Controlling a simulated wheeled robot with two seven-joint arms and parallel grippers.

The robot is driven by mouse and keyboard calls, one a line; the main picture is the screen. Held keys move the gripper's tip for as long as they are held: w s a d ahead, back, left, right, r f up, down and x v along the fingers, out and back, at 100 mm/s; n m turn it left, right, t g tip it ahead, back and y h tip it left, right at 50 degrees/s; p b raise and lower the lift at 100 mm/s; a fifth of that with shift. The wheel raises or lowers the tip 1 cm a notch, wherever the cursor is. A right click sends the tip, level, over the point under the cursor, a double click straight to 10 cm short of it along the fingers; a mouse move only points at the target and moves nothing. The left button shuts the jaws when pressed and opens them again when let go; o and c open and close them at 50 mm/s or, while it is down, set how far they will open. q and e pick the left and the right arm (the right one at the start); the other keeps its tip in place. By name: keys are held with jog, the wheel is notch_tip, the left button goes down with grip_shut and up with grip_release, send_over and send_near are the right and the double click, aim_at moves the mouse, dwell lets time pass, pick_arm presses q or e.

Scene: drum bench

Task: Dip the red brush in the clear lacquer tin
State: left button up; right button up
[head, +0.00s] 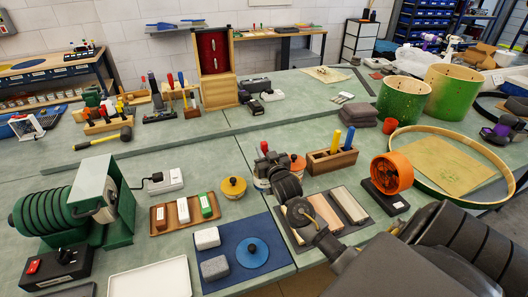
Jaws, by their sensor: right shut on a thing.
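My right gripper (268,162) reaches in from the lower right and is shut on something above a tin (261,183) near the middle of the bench. A tin with an orange top (297,163) stands just to the right, and a yellow-topped tin (233,188) to the left. A wooden brush holder (331,161) holds a yellow and a blue handle. My left gripper is not in view.
A blue mat (228,231) with two pale blocks and a blue disc (252,252) lies in front. A wooden tray (186,213) holds small blocks. An orange fan (391,174) stands right, beside a large hoop. A green machine (90,205) stands left.

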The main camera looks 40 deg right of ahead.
aim_at(264, 142)
jog(key=shift+r+p, duration=3.6)
jog(key=shift+r, duration=0.1)
